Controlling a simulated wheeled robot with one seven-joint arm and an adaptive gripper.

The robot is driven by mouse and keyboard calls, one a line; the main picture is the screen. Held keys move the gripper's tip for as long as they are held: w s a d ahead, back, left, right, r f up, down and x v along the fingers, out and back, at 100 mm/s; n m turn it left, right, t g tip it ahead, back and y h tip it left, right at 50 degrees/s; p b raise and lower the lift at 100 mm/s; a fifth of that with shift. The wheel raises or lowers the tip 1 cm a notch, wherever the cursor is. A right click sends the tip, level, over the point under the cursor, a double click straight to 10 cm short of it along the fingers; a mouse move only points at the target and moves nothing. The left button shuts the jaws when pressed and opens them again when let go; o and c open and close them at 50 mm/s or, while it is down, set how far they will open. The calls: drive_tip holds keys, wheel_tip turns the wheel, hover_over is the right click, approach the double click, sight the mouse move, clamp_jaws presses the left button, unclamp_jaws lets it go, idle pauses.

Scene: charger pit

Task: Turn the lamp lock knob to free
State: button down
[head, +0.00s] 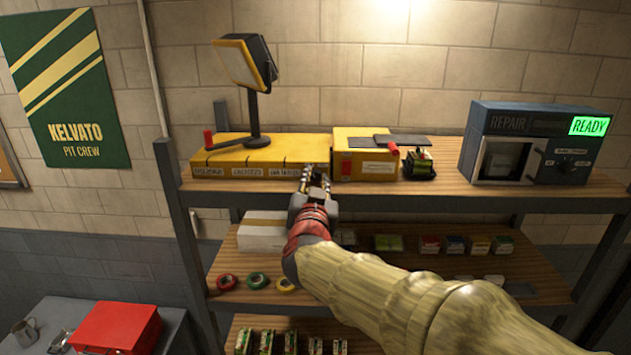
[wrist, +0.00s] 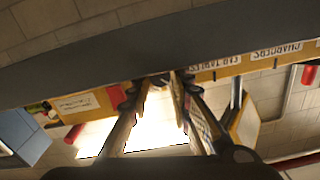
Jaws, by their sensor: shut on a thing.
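The work lamp (head: 246,62), a yellow-framed head on a black post, stands on a long yellow box (head: 232,160) on the top shelf. The lamp also shows in the wrist view (wrist: 243,122). My gripper (head: 316,180) is at the right end of this box's front, by the shelf's front edge. In the wrist view my gripper (wrist: 162,88) has its fingers closed around a small dark thing, seemingly the lock knob (wrist: 158,79). The fingers hide most of it, and its turn position cannot be read.
A second yellow box (head: 365,160) and a small green-black unit (head: 418,164) stand right of my gripper. A blue REPAIR station (head: 538,143) with a green READY screen is at the far right. Red handles (head: 208,139) stick up nearby. The lower shelf (head: 420,268) holds tape rolls and small boxes.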

drive_tip(key=shift+m+b, duration=0.8)
drive_tip(key=c, duration=1.6)
unclamp_jaws()
drive_tip(key=s, duration=1.2)
drive_tip(key=shift+a, duration=0.2)
